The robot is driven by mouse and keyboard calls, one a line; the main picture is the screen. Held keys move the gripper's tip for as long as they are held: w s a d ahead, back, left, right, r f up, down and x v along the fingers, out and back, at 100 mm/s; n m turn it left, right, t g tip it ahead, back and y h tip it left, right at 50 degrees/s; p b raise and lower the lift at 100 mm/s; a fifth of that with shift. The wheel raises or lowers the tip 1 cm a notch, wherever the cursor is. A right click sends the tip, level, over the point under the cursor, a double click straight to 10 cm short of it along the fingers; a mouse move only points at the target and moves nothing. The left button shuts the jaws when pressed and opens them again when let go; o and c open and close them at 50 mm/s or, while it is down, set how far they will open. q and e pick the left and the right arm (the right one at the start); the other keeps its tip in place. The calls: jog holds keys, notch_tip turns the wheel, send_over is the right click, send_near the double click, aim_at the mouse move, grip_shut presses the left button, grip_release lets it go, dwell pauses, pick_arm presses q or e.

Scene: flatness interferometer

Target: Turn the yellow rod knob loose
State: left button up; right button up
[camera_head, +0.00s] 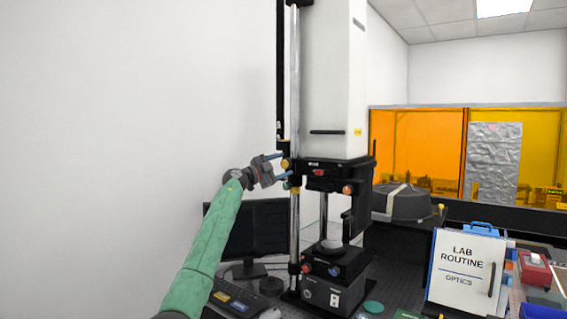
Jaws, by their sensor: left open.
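The yellow rod knob (286,163) is a small yellow-orange knob at the left side of the tall interferometer (334,80), by its vertical silver rod (295,225). My left gripper (283,166) reaches in from the left at the knob's height. Its two blue-tipped fingers are open, one above and one below the knob. I cannot tell whether they touch it. My right gripper is not in view.
Other knobs sit close by on the instrument, including an orange one (347,189). A dark monitor (258,230) stands behind my left arm. A "LAB ROUTINE" board (465,266) and a red box (535,268) are at the right.

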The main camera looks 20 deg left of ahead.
pick_arm(q)
jog(key=shift+w+d, duration=0.35)
jog(key=shift+w, duration=0.05)
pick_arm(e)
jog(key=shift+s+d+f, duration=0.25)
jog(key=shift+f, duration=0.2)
pick_arm(q)
jog(key=shift+r, duration=0.1)
jog(key=shift+c, duration=0.5)
jog(key=c, duration=0.9)
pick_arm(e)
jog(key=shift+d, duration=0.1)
